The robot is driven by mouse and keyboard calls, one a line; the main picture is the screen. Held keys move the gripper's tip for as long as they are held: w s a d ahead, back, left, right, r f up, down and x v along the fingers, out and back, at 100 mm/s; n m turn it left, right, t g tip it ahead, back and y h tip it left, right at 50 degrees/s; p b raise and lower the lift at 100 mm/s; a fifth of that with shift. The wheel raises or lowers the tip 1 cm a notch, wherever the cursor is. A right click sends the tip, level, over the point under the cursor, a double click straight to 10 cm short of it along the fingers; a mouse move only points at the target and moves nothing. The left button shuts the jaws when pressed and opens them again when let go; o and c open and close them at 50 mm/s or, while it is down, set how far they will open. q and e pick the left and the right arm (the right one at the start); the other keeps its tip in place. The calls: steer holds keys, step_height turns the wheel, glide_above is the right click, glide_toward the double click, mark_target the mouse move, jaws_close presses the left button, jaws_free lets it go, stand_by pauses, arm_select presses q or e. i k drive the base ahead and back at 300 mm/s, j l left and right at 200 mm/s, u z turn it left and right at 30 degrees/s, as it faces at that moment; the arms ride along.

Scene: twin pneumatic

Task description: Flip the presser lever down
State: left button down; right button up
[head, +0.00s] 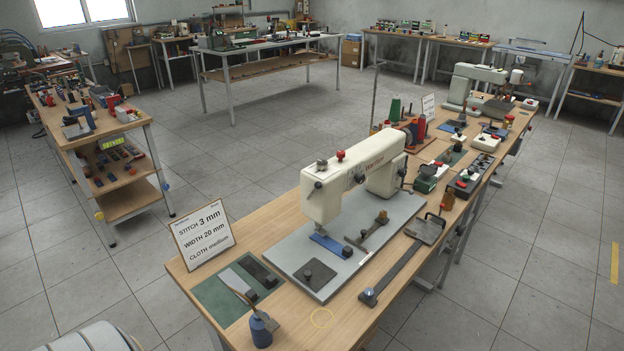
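A cream sewing machine (383,170) stands on a grey baseplate (318,285) on the near wooden bench. Its head end (322,203) faces the near left and carries a red knob (341,155) and a dark knob (321,165) on top. A blue plate (331,245) lies below the head. Neither of my grippers is in view.
A sign (203,236) stands at the bench's left edge. A green mat (222,297) with strips and a blue bottle (262,328) are near the front. A long-handled tool (400,265) lies along the right edge. Open floor (150,265) lies left of the bench.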

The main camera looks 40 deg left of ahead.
mark_target(318, 185)
steer(key=u, duration=1.2)
